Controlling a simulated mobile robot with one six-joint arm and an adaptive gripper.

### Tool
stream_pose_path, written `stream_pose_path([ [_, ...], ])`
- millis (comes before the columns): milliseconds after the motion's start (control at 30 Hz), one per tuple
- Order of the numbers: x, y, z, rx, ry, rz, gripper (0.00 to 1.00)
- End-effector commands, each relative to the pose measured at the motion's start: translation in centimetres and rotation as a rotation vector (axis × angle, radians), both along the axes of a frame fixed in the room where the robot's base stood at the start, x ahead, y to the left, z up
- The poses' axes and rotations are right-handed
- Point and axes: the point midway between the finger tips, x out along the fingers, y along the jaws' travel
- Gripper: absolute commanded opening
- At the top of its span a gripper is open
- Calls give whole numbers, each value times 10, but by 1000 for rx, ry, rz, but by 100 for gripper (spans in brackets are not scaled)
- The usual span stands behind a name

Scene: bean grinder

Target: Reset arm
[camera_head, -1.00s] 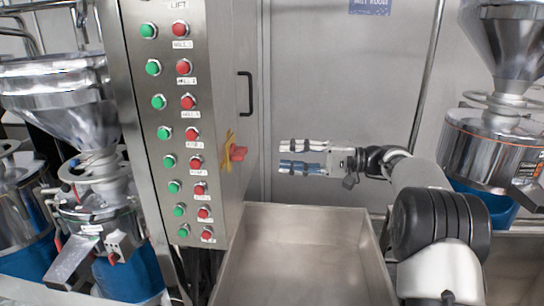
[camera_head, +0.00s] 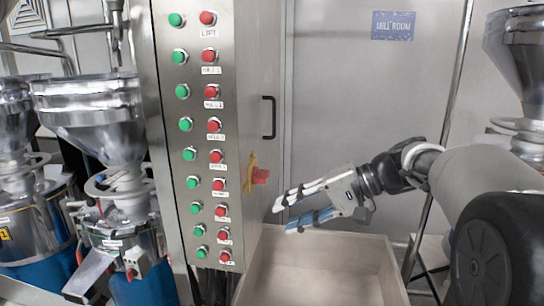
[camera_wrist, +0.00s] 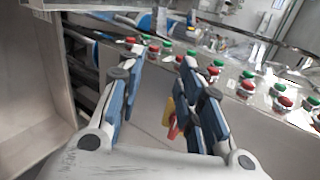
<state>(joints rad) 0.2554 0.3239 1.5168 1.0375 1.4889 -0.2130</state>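My gripper (camera_head: 280,215) is in the middle of the head view, pointing left and tilted down. It hangs above the back of a steel bin, to the right of the button cabinet. Its two blue-padded fingers are apart with nothing between them. In the wrist view my gripper (camera_wrist: 155,75) also shows open fingers. Beyond them is the cabinet side with a red and yellow rotary switch (camera_wrist: 174,118). The same red switch (camera_head: 260,175) is left of and above the fingertips in the head view, apart from them.
The steel cabinet (camera_head: 190,60) carries columns of green and red buttons. A steel bin (camera_head: 330,280) lies below my gripper. Grinders with funnels (camera_head: 100,120) stand at the left, and another funnel (camera_head: 515,60) at the right. A door with a MILL ROOM sign (camera_head: 393,26) is behind.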

Motion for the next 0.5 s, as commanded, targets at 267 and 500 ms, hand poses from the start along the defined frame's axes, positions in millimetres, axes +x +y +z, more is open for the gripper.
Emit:
stream_pose_path([
  [267, -112, 0, -29, -374, -6, -8, 33],
  [500, -201, -30, -68, -684, -86, -11, 33],
])
